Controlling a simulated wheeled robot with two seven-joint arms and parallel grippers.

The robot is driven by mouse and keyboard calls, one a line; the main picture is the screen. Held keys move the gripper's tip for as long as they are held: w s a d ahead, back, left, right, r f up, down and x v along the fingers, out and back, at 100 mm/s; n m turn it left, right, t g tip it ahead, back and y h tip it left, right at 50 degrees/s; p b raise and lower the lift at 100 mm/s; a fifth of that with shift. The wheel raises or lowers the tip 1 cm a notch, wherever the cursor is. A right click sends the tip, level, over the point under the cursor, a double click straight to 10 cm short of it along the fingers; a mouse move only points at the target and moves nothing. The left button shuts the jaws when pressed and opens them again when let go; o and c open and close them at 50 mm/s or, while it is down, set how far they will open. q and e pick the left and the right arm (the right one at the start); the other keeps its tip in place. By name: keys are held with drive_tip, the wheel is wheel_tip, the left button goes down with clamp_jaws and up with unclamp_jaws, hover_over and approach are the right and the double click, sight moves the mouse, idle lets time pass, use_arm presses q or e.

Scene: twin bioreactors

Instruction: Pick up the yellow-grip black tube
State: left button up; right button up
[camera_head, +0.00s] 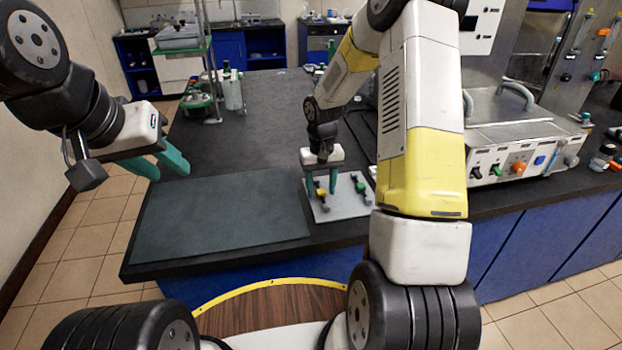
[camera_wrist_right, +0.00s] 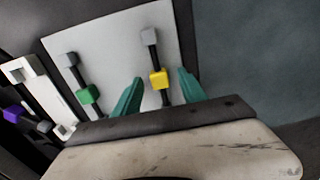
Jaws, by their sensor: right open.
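The black tube with the yellow grip (camera_wrist_right: 159,79) lies on a light grey tray (camera_wrist_right: 107,40), with a grey cap at its far end. In the head view its yellow grip (camera_head: 321,192) shows just below my right gripper. My right gripper (camera_wrist_right: 160,90) is open, with its green fingers on either side of the tube near the yellow grip. I cannot tell whether they touch it. In the head view my right gripper (camera_head: 321,185) is over the tray's left part. My left gripper (camera_head: 165,165) is raised above the counter's left side, its green fingers apart and empty.
A similar tube with a green grip (camera_wrist_right: 88,95) lies left of the yellow one in the wrist view. A purple-gripped piece (camera_wrist_right: 13,114) lies further left. A dark mat (camera_head: 225,215) covers the counter's front left. A metal device (camera_head: 520,140) stands at the right.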

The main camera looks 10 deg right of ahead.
drive_tip(key=shift+c, duration=0.4)
clamp_jaws()
drive_tip(key=shift+r, duration=0.1)
